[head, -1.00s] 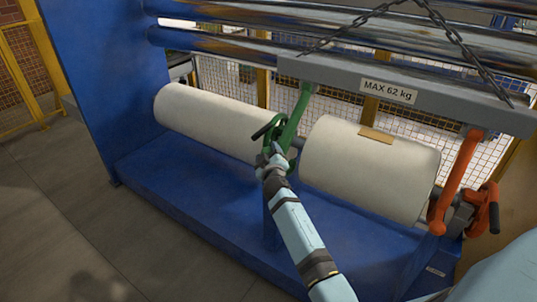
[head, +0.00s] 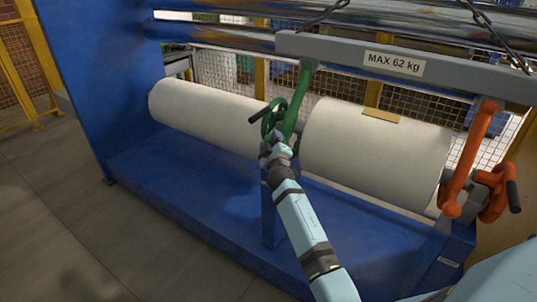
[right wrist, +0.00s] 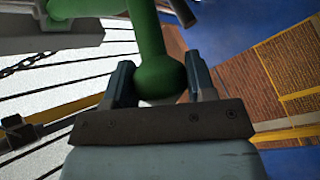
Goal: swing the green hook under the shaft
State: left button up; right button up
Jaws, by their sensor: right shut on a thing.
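The green hook (head: 304,84) hangs from the grey beam (head: 345,57) marked MAX 62 kg, in the gap between two white rollers. My right gripper (head: 275,150) is shut on the hook's lower part. In the right wrist view its two fingers (right wrist: 158,70) stand on either side of the hook's rounded green end (right wrist: 160,78). The left roller (head: 205,115) and right roller (head: 375,155) lie on the blue frame. The shaft between them is mostly hidden by the hook and gripper, so I cannot tell whether the hook is under it. My left gripper is not in view.
An orange hook (head: 472,150) hangs at the beam's right end, beside the right roller's end. Chains (head: 318,17) rise from the beam. Shiny metal bars (head: 225,32) cross above the left roller. The blue base (head: 190,195) lies below the rollers, with open floor at left.

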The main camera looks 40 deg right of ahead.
pick_arm(q)
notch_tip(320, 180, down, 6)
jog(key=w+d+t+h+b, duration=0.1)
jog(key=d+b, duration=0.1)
jog(key=b, duration=1.3)
pick_arm(e)
jog(key=d+f+n, duration=0.1)
jog(key=d+f, duration=0.1)
jog(key=w+d+f+t, duration=0.1)
jog(key=f, duration=0.1)
jog(key=w+d+f+n+t, duration=0.1)
jog(key=d+f, duration=0.1)
jog(key=shift+w+d+f+n, duration=0.15)
jog(key=shift+d+f+n, duration=0.1)
jog(key=shift+d+n, duration=0.05)
jog(key=shift+d+f+t+b, duration=0.1)
jog(key=shift+d+t+b, duration=0.15)
jog(key=shift+b, duration=0.2)
jog(key=shift+w+d+n+t+b, duration=0.2)
jog(key=shift+d+n+t+b, duration=0.1)
jog(key=shift+b, duration=0.45)
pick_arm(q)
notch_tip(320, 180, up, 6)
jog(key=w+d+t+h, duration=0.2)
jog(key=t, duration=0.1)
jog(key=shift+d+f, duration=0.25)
pick_arm(e)
jog(key=shift+d, duration=0.1)
